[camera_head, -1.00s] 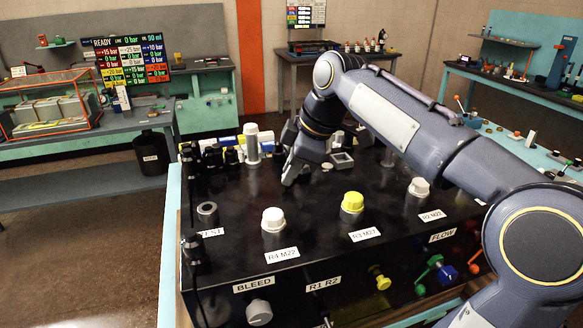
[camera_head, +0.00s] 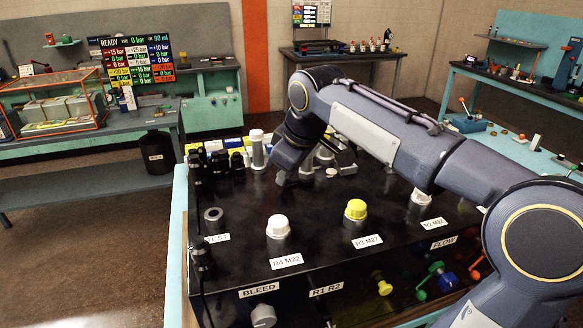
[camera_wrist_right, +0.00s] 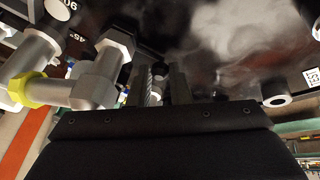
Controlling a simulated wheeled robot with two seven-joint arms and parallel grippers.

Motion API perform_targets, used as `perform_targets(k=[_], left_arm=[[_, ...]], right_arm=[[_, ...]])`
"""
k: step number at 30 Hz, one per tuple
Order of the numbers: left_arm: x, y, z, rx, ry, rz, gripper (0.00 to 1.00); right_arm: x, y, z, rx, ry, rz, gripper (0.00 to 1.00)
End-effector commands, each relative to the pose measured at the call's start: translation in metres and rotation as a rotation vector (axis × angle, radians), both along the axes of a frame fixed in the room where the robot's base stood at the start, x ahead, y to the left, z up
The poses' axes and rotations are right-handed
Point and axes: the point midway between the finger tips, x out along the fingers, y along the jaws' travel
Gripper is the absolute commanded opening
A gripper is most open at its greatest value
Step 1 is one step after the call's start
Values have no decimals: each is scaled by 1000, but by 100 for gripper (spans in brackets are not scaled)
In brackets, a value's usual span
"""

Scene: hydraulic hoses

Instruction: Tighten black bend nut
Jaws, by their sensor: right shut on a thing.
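My right gripper (camera_head: 281,179) points down at the back of the black bench top (camera_head: 330,215). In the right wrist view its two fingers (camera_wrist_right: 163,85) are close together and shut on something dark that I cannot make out. Left of them there are grey metal bends with hex nuts (camera_wrist_right: 97,78), one with a yellow nut (camera_wrist_right: 40,90). Several black fittings (camera_head: 215,160) stand at the back left of the bench top in the head view. I cannot tell which part is the black bend nut; it may be hidden by the gripper. My left gripper is not in view.
A white-capped port (camera_head: 278,227), a yellow-capped port (camera_head: 355,210) and an open TEST port (camera_head: 213,216) stand on the bench top. A tall grey cylinder (camera_head: 257,148) stands close left of my gripper. Side tables (camera_head: 90,140) line the room.

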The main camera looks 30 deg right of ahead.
Motion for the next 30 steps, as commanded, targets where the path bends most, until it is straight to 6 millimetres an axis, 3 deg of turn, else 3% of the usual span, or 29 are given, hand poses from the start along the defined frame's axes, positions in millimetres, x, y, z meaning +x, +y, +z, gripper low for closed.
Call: perform_targets(k=[15, 30], left_arm=[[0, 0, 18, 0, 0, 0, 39], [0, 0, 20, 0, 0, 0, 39]], right_arm=[[17, 0, 2, 0, -2, -318, 0], [19, -1, 1, 2, -2, -371, 0]])
